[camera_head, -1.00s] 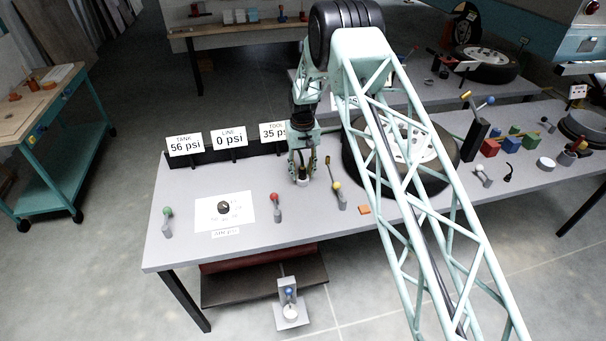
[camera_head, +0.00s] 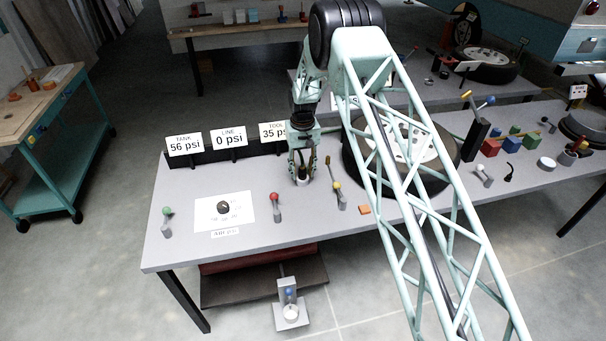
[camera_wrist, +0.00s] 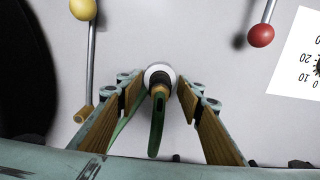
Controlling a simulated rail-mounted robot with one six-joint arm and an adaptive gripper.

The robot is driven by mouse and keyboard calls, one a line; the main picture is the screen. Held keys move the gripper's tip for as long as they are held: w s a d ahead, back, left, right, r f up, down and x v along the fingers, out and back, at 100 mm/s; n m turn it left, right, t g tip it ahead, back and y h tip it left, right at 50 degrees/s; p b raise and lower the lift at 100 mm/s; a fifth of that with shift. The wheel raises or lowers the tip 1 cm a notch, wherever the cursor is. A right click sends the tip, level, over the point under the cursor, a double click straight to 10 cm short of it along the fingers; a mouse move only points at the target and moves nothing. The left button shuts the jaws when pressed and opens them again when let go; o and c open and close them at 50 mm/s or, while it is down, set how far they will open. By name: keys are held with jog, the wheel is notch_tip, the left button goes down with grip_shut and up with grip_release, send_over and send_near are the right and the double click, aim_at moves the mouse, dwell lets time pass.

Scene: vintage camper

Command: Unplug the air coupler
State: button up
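The air coupler (camera_wrist: 160,88) shows in the wrist view as a small tan collar on a white round socket (camera_wrist: 158,70), with a dark green loop (camera_wrist: 157,130) running from it toward me. My gripper (camera_wrist: 160,98) has its wood-coloured finger pads on either side of the coupler, with a visible gap on both sides. In the head view my gripper (camera_head: 302,172) points down over the white socket on the grey bench (camera_head: 260,245). The fingers partly hide the coupler there. Signs read tank 56 psi (camera_head: 185,144), line 0 psi (camera_head: 229,138) and tool 35 psi.
A red-knobbed lever (camera_head: 274,197) stands left of my gripper and a yellow-knobbed one (camera_head: 337,186) right. A green-knobbed lever (camera_head: 167,212) and a dial card (camera_head: 238,212) are farther left. A tire (camera_head: 352,168) lies close on the right. A pedal (camera_head: 290,312) is below.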

aim_at(303, 168)
jog(key=c, duration=1.1)
jog(key=shift+r, duration=0.2)
jog(key=shift+r, duration=0.3)
jog(key=shift+r, duration=2.55)
